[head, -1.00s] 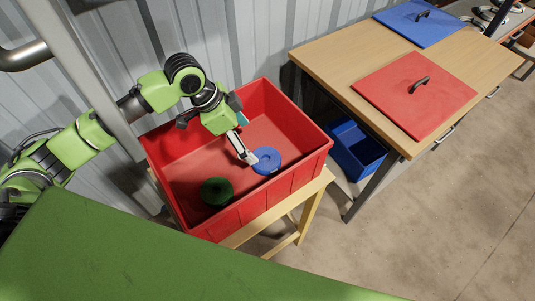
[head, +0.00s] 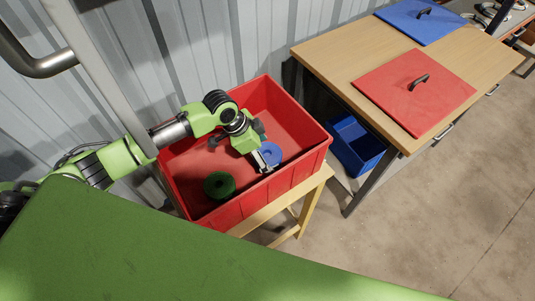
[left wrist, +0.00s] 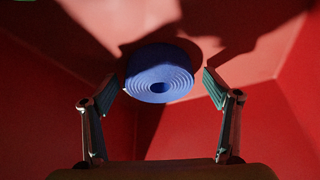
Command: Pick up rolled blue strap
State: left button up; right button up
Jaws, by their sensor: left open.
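The rolled blue strap (head: 271,152) lies inside the red crate (head: 208,206), toward its right side. In the left wrist view the strap (left wrist: 160,74) shows as a flat spiral coil with a small hole in its middle. My left gripper (head: 266,162) reaches down into the crate at the strap. In the left wrist view the left gripper (left wrist: 160,88) is open, with one finger on each side of the strap and a gap beside each. In the head view the gripper hides part of the strap. My right gripper is not in view.
A green roll (head: 219,185) lies in the crate, left of the strap. The crate stands on a wooden stand (head: 303,205) by a corrugated wall. A blue bin (head: 352,140) stands beside a wooden table (head: 335,50) with red and blue lids.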

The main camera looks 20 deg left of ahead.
pick_arm(q)
jog(key=c, duration=1.3)
jog(key=shift+r, duration=0.1)
